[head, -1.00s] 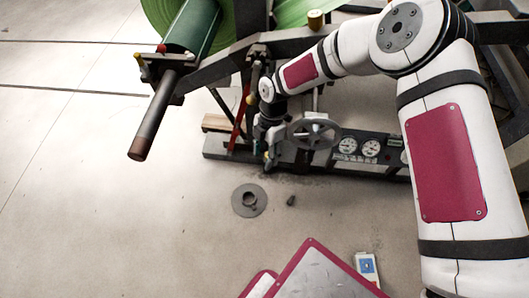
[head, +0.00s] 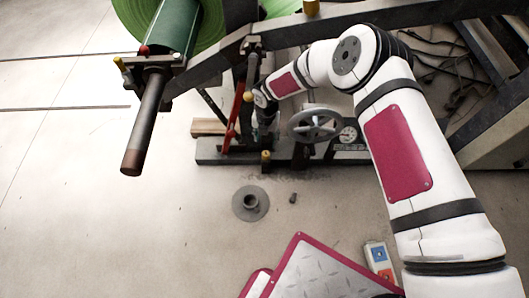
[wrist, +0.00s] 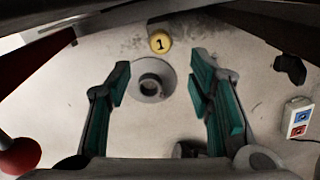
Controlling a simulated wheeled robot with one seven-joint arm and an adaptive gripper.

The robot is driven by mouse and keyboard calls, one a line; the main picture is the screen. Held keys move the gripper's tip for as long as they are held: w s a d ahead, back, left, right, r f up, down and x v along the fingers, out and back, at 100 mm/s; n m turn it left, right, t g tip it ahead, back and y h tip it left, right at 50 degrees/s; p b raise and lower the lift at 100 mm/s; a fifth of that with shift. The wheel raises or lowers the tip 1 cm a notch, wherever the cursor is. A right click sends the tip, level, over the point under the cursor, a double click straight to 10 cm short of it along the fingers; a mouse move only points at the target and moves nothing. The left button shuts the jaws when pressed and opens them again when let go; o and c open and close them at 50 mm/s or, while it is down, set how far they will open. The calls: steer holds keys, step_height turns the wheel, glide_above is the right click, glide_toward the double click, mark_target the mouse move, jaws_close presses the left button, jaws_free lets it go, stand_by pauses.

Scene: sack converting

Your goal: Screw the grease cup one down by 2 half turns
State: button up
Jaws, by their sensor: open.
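Grease cup one is a round yellow cap marked "1" (wrist: 160,41), at the top middle of the wrist view. A small yellow cap low on the machine's front in the head view (head: 266,155) looks like the same cup; its number cannot be read there. My gripper (wrist: 160,78) is open, with its two teal-padded fingers wide apart and nothing between them. In the wrist picture the cup lies above and between the fingertips, apart from both. In the head view the gripper is mostly hidden behind machine parts and my wrist.
A grey handwheel (head: 314,125) and a gauge (head: 349,134) stand right of the gripper. A red lever (head: 236,108) is close on its left. A grey flanged ring (head: 250,203) lies on the floor in front. Other yellow caps (head: 118,62) sit on the machine. Open floor lies left.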

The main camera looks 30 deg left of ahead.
mark_target(266, 153)
step_height(266, 153, down, 10)
steer(key=b, duration=0.3)
steer(key=shift+f+b, duration=0.2)
steer(key=shift+b, duration=0.2)
steer(key=shift+c, duration=0.4)
jaws_close()
